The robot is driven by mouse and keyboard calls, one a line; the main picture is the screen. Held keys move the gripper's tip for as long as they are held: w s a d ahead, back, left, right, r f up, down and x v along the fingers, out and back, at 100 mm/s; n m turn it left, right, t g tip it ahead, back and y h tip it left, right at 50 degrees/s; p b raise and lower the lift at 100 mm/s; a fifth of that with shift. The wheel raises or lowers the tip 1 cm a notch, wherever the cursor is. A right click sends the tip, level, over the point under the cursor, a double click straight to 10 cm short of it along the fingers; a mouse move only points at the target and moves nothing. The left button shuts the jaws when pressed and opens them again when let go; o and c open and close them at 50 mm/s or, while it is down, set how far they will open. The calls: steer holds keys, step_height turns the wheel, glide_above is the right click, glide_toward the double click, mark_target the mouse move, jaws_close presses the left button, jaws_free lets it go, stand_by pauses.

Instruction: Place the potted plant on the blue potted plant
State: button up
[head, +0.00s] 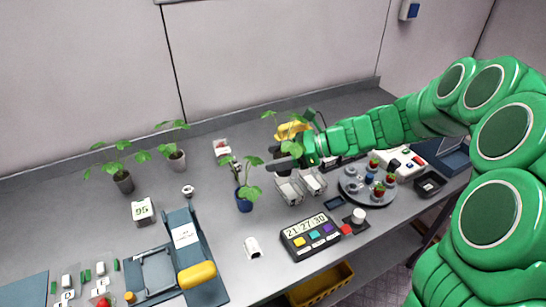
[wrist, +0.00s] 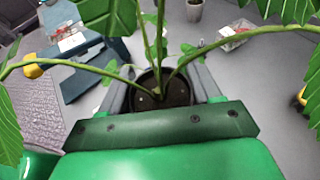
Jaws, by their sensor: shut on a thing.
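The blue potted plant (head: 244,200) stands upright on the grey table, left of my gripper in the head view. My gripper (head: 284,163) is above the table, to the right of the blue pot. It is shut on a potted plant, whose dark pot (wrist: 166,92) sits between the grey fingers in the wrist view. Long green stems spread up from its soil. In the head view its leaves (head: 291,148) show around the gripper, and its pot is mostly hidden. The held plant is apart from the blue pot.
Two other potted plants (head: 123,181) (head: 177,159) stand at the back left. Metal containers (head: 288,191) stand below my gripper, and a round tray (head: 354,197) with small pots is to the right. A keypad display (head: 310,238) lies in front.

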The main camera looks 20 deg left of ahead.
steer(key=s+r+n+g, duration=0.1)
steer(key=s+r, duration=0.2)
steer(key=s, duration=0.5)
steer(key=s+r+g, duration=0.1)
steer(key=s+r, duration=0.3)
steer(key=s, duration=0.4)
glide_above(238, 193)
steer(key=shift+h, duration=0.4)
steer(key=f, duration=0.9)
steer(key=shift+s+d+f, duration=0.15)
steer(key=shift+s+d, duration=0.05)
steer(key=shift+d, duration=0.05)
steer(key=shift+w+a+f, duration=0.2)
steer(key=shift+w+f, duration=0.05)
steer(key=shift+f, duration=1.65)
steer(key=shift+f, duration=0.1)
steer(key=o, duration=1.1)
